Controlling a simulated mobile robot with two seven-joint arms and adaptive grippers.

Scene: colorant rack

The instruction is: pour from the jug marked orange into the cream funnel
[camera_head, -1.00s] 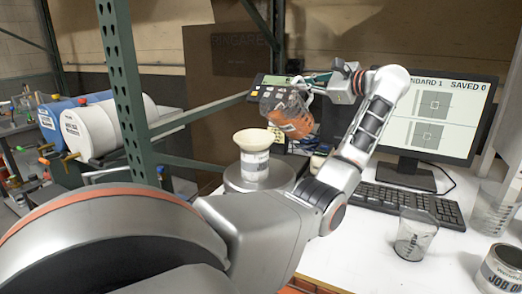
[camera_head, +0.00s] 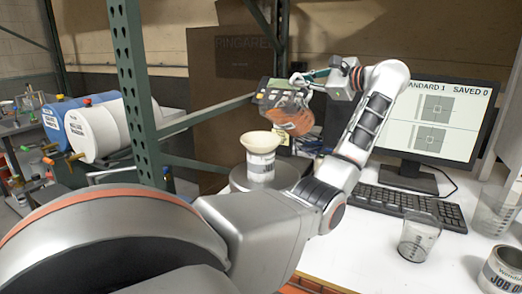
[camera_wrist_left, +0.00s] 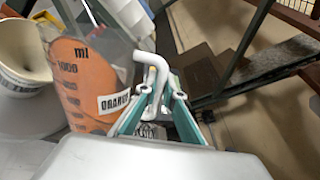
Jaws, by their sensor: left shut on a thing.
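The clear jug with orange liquid (camera_head: 292,119) is held in the air, just above and to the right of the cream funnel (camera_head: 258,140). It tilts to the left, and no falling stream shows. In the left wrist view the jug (camera_wrist_left: 85,82) bears an "ORANGE" label and an ml scale, and the funnel (camera_wrist_left: 22,60) lies beside it at the left edge. My left gripper (camera_head: 303,77) is shut on the jug's white handle; its teal fingers (camera_wrist_left: 150,103) show there too. The funnel sits upright on a white labelled container. My right gripper is out of view.
The container stands on a round grey base (camera_head: 275,184). A dark keypad panel (camera_head: 274,83) is just behind the jug. A monitor (camera_head: 437,120), keyboard (camera_head: 408,203), clear beaker (camera_head: 418,238) and labelled tin (camera_head: 503,270) occupy the right. A green rack post (camera_head: 136,90) stands left.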

